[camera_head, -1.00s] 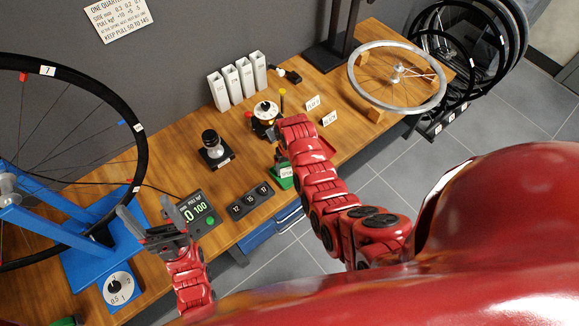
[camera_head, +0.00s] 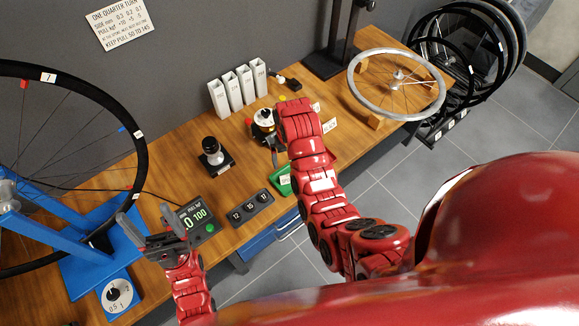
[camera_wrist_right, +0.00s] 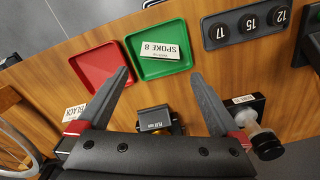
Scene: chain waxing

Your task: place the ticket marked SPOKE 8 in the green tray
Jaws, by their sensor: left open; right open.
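The white ticket marked SPOKE 8 (camera_wrist_right: 161,50) lies flat inside the green tray (camera_wrist_right: 149,69) in the right wrist view. The green tray also shows in the head view (camera_head: 285,188), partly hidden by my right arm. My right gripper (camera_wrist_right: 160,76) is open and empty, its fingertips apart on either side of the tray's near edge in the picture. In the head view my right arm mostly hides this gripper. My left gripper (camera_head: 147,216) is open and empty near the green-lit pull display (camera_head: 197,213).
A red tray (camera_wrist_right: 96,75) sits beside the green one. A dark block with numbered buttons (camera_wrist_right: 248,25) is on the other side. A dark box (camera_wrist_right: 155,119), a knobbed device (camera_wrist_right: 262,135) and a BLACK card (camera_wrist_right: 75,112) are close to my right gripper.

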